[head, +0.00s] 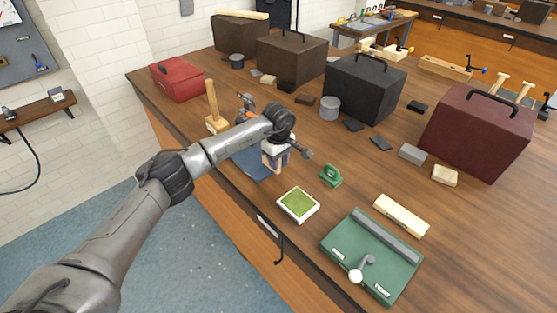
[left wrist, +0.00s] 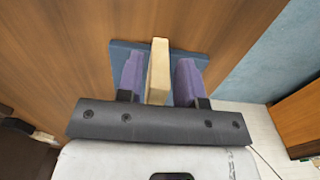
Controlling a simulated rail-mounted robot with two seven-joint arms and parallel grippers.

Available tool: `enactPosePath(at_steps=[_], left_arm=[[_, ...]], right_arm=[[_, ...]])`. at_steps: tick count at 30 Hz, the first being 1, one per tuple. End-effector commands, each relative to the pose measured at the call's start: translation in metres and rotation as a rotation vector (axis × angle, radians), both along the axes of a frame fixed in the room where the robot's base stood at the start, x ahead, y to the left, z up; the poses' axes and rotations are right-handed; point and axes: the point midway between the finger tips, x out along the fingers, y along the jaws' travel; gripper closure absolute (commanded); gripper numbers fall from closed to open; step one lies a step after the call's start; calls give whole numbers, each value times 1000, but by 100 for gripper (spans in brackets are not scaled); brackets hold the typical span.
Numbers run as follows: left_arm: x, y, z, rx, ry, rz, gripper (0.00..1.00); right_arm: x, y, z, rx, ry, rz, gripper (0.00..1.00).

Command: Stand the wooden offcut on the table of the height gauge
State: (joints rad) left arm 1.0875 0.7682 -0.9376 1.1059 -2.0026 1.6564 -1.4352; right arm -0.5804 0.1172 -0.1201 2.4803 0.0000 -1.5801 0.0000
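The wooden offcut (left wrist: 158,72) is a pale, narrow block seen between the two purple fingers of my left gripper (left wrist: 160,75). A narrow gap shows on each side of it, so the gripper looks open around it. The blue mat (left wrist: 126,47) lies beyond the offcut in the left wrist view. In the head view my left gripper (head: 277,160) is low over the right part of the blue mat (head: 249,164), with the offcut mostly hidden between its fingers. I cannot make out the height gauge for certain. My right gripper is not in view.
A white tray with a green top (head: 298,204) and a small green tool (head: 331,176) lie right of the gripper. A green flat device with a lever (head: 372,262) is at the front. A mallet (head: 212,102) stands behind my left arm. Toolboxes line the back.

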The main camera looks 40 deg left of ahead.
Motion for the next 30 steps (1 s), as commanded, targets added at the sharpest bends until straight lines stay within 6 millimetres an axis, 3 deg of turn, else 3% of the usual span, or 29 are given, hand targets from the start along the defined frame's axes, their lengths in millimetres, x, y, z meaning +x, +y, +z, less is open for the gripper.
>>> enactPosePath(at_steps=[4,14,30], left_arm=[[0,0,0,0,0,0,52],[0,0,6,0,-1,0,52],[1,0,102,0,-4,0,52]], right_arm=[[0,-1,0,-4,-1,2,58],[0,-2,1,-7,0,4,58],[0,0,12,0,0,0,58]])
